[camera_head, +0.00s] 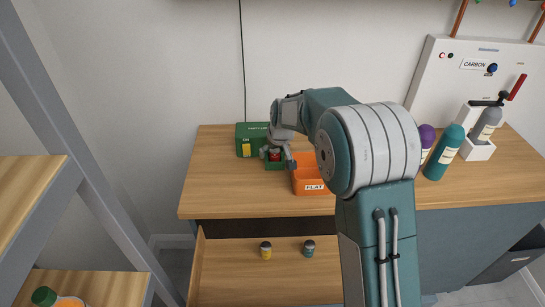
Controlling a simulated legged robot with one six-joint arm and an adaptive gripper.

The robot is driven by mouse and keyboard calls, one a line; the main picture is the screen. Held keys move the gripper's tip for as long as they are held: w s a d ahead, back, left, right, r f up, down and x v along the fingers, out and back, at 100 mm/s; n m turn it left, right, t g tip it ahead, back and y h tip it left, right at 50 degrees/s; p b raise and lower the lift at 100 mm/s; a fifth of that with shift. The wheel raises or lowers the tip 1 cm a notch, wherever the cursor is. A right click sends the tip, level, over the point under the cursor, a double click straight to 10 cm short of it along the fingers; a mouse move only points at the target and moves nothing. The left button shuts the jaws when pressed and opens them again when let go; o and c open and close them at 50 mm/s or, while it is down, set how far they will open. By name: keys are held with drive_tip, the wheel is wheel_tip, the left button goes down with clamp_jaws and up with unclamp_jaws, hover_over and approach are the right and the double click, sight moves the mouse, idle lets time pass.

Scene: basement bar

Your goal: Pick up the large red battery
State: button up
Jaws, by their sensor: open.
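A small red object (275,155), which looks like the top of the red battery, shows in a small dark green holder (273,167) on the wooden counter. My gripper (276,157) is open and points down over this holder, with its fingers around or just above the red object. I cannot tell whether the fingers touch it. The lower part of the red object is hidden by the holder and fingers. My arm reaches in from the lower right and covers part of the counter.
A green box (249,145) stands left of my gripper, and an orange bin marked FLAT (313,187) stands close to its right. Bottles, including a teal one (441,158), stand right.

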drive_tip(key=shift+d, duration=0.4)
drive_tip(key=shift+c, duration=0.6)
drive_tip(key=shift+a, duration=0.2)
drive_tip(key=c, duration=1)
drive_tip(key=shift+a+f, duration=0.1)
drive_tip(key=shift+a, duration=0.1)
clamp_jaws()
drive_tip(key=shift+d, duration=0.15)
